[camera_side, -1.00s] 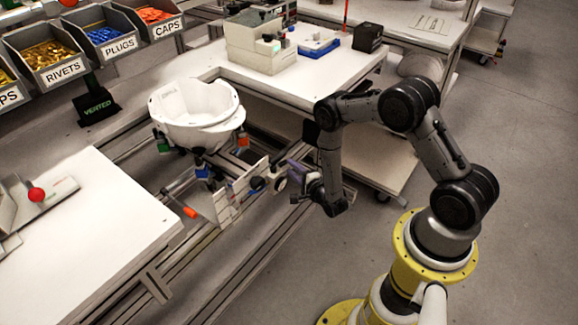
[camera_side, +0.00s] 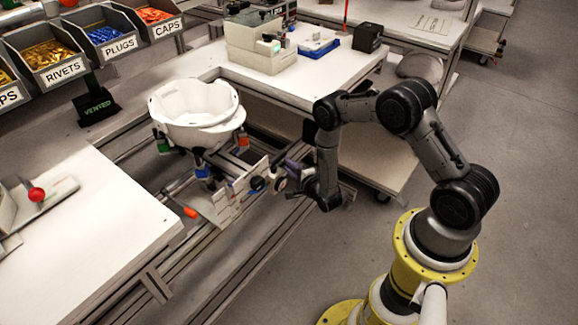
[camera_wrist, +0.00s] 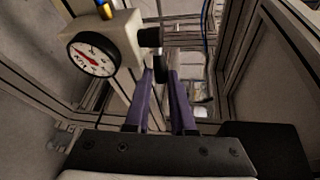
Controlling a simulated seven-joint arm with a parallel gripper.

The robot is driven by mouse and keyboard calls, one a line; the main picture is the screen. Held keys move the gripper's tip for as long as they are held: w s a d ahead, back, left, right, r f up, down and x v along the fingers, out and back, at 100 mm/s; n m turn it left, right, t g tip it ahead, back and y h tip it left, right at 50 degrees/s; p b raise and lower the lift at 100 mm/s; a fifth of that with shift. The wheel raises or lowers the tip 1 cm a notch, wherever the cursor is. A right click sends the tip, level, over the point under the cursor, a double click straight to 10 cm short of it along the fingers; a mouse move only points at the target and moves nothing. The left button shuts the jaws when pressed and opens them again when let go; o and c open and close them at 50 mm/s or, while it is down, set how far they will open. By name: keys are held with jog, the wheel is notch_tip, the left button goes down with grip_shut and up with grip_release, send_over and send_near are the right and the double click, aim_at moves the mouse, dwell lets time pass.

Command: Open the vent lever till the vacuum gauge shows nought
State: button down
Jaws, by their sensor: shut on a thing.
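The vacuum gauge (camera_wrist: 93,55) shows in the wrist view, a white dial in a black rim with a red needle lying aslant; its figures are too small to read. It sits on a pale block, beside a short black cylinder (camera_wrist: 150,37). A dark vent lever (camera_wrist: 160,67) hangs below the cylinder, between the purple fingertips of my gripper (camera_wrist: 161,76), which is shut on it. In the side view my gripper (camera_side: 295,170) is at the right end of the fixture under the white helmet shell (camera_side: 196,112); the lever is too small to make out there.
The metal frame (camera_side: 228,200) with clamps and an orange-tipped handle surrounds the fixture. A black stand (camera_side: 97,107) reading VENTED is at the back left. White tables stand left (camera_side: 90,225) and behind (camera_side: 310,75). Open floor lies to the right.

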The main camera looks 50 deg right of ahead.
jog(key=shift+d, duration=0.1)
jog(key=shift+w+d+n+t+y, duration=0.15)
jog(key=shift+w+n+t+y, duration=0.05)
jog(key=shift+n+y, duration=0.4)
jog(key=shift+w+d+n+t+y, duration=0.1)
jog(key=shift+w+n+t+y, duration=0.1)
jog(key=shift+n+y, duration=0.35)
jog(key=c, duration=1)
grip_release()
jog(key=shift+c, duration=0.2)
jog(key=shift+s, duration=0.15)
